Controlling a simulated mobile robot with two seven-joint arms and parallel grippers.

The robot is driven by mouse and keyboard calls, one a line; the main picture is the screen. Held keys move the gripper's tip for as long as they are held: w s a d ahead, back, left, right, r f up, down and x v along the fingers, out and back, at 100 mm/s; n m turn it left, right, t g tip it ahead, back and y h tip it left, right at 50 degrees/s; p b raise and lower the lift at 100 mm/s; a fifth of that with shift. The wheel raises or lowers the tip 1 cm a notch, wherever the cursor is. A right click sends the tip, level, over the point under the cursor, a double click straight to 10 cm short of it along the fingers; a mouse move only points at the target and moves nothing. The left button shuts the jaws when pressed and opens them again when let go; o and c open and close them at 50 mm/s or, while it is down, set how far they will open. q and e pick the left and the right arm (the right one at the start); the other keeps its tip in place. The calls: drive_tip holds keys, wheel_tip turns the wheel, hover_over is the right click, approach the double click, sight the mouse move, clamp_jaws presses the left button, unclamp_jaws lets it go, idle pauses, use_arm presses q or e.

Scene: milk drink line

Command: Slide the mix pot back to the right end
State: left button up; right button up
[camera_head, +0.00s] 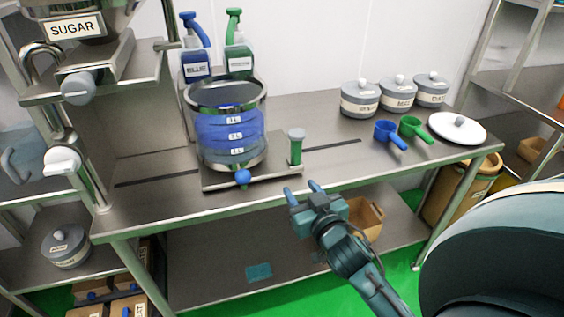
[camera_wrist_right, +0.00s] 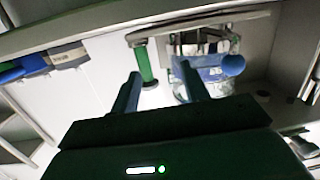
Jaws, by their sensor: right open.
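The mix pot (camera_head: 230,132) is a clear, metal-rimmed pot with blue contents and litre marks. It stands upright on a metal sliding base (camera_head: 265,174) near the middle of the counter. A green upright handle (camera_head: 296,150) with a pale cap rises from the base's right end, and a blue knob (camera_head: 242,177) is at the front. My right gripper (camera_head: 303,188) is open and empty, in front of the counter edge, apart from the handle. In the wrist view the green handle (camera_wrist_right: 145,64) shows beyond the open fingers (camera_wrist_right: 160,70), closer to the left finger. My left gripper is out of view.
A dark slot (camera_head: 332,145) runs along the counter on both sides of the base. Blue (camera_head: 390,134) and green (camera_head: 416,129) scoops, lidded jars (camera_head: 360,99) and a white lid (camera_head: 457,128) sit at the right. Blue (camera_head: 196,65) and green (camera_head: 239,60) pump bottles stand behind the pot.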

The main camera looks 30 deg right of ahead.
sight(294, 141)
drive_tip(key=shift+m+t+h, duration=0.6)
drive_tip(key=shift+m+h, duration=0.1)
drive_tip(key=shift+h, duration=0.2)
drive_tip(key=w+d+r, duration=0.1)
drive_tip(key=w+d, duration=0.1)
drive_tip(key=w, duration=0.2)
drive_tip(key=w+d+r, duration=0.1)
drive_tip(key=w+d, duration=0.1)
drive_tip(key=w, duration=0.3)
drive_tip(key=w+d+r, duration=0.1)
drive_tip(key=w+d, duration=0.1)
drive_tip(key=w, duration=0.3)
drive_tip(key=shift+d+r, duration=0.15)
drive_tip(key=shift+d, duration=0.1)
drive_tip(key=shift+c, duration=0.5)
clamp_jaws()
